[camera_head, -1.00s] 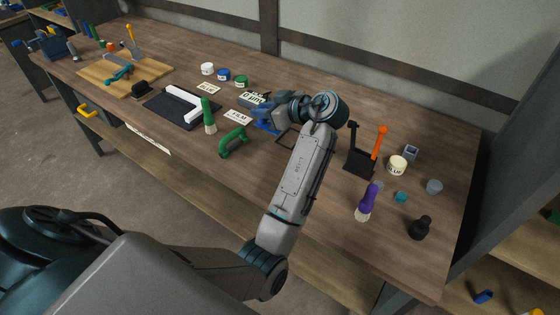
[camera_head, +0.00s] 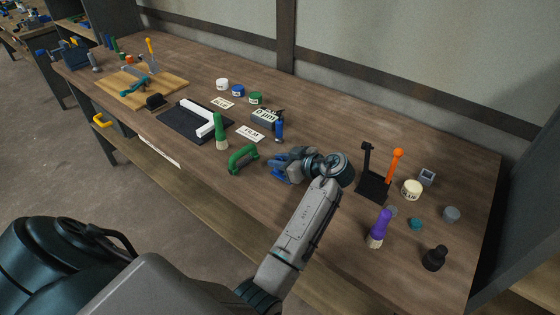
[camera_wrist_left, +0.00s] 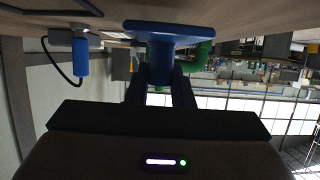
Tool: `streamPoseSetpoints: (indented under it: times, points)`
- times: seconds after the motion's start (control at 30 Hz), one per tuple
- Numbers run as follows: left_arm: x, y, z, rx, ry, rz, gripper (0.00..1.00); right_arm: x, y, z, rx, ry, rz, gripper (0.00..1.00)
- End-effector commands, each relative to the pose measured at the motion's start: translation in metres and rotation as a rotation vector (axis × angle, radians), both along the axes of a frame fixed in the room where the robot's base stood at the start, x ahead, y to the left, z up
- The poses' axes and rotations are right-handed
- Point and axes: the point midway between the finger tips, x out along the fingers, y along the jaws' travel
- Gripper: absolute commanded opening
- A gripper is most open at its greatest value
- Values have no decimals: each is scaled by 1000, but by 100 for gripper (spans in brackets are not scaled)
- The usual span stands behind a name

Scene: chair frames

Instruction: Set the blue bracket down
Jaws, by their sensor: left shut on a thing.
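My left gripper (camera_head: 284,167) is shut on the blue bracket (camera_head: 277,160), low over the workbench just right of the green handle. In the left wrist view, the blue bracket (camera_wrist_left: 163,32) is between the two dark fingers, with its wide flange against the upside-down tabletop. I cannot tell whether the bracket touches the wood. The gripper and arm hide the patch of bench beneath them. My right gripper is not in view.
A green handle (camera_head: 243,159) lies close at the left. A blue cylinder (camera_head: 278,131) and a white label card (camera_head: 250,132) are behind. A black holder (camera_head: 374,187) with an orange tool and a purple-handled brush (camera_head: 380,228) stand to the right. Bench between is clear.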

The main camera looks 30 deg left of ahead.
Motion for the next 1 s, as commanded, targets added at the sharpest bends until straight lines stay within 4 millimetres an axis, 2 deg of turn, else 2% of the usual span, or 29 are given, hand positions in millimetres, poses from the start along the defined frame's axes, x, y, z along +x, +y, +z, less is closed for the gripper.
streamPoseSetpoints:
  times: [0.1, 0.4, 0.83, 0.87, 0.97, 1.0]
  points:
    - [0, 0, -8, 0, 0, 1, 0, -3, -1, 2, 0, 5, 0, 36]
    - [0, 0, -12, 0, -2, 1, 0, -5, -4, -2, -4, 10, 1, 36]
    - [0, 0, -21, 0, -1, 0, 0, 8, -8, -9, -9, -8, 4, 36]
    - [0, 0, -21, 0, -1, 0, 22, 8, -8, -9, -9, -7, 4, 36]
    - [0, 0, -22, 0, 0, 1, 42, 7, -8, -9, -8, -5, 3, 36]
    - [0, 0, -22, -1, 0, 1, 42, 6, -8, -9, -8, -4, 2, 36]
